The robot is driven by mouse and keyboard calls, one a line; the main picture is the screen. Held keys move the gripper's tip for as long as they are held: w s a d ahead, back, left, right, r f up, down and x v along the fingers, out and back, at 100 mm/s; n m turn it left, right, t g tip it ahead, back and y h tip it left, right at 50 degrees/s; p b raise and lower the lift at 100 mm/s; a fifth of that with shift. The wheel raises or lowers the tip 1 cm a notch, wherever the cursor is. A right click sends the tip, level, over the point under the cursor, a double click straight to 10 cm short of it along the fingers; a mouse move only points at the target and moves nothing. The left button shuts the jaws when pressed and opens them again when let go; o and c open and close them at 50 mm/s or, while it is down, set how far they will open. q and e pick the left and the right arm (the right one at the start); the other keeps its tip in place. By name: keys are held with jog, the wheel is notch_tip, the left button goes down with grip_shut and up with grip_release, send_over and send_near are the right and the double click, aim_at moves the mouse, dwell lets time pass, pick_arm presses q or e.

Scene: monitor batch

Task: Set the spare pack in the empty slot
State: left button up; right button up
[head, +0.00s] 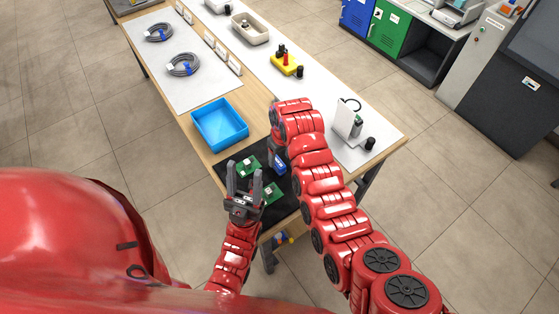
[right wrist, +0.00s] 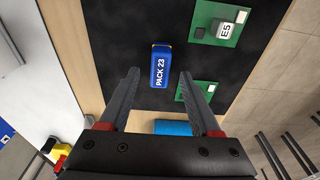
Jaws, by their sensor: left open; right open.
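A blue pack (right wrist: 160,62) labelled PACK 23 lies on the black mat (right wrist: 125,30). In the head view the pack (head: 280,166) shows just below my right gripper. My right gripper (right wrist: 160,74) is open, its two fingertips on either side of the near end of the pack as seen in the wrist view; I cannot tell its height above it. My left gripper (head: 244,175) is open and empty, fingers pointing away, over the near left part of the mat by the green boards. I cannot make out an empty slot in either view.
Green boards (head: 249,165) lie on the mat; one carries a block marked E5 (right wrist: 225,30). A blue tray (head: 220,122) stands beyond the mat. A yellow fixture (head: 286,64) and a white stand (head: 344,116) are further back. My right arm hides part of the table.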

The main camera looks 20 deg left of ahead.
aim_at(281, 165)
notch_tip(281, 165, up, 9)
jog(key=p, duration=0.2)
jog(key=shift+s+d, duration=0.4)
jog(key=shift+w+f, duration=0.1)
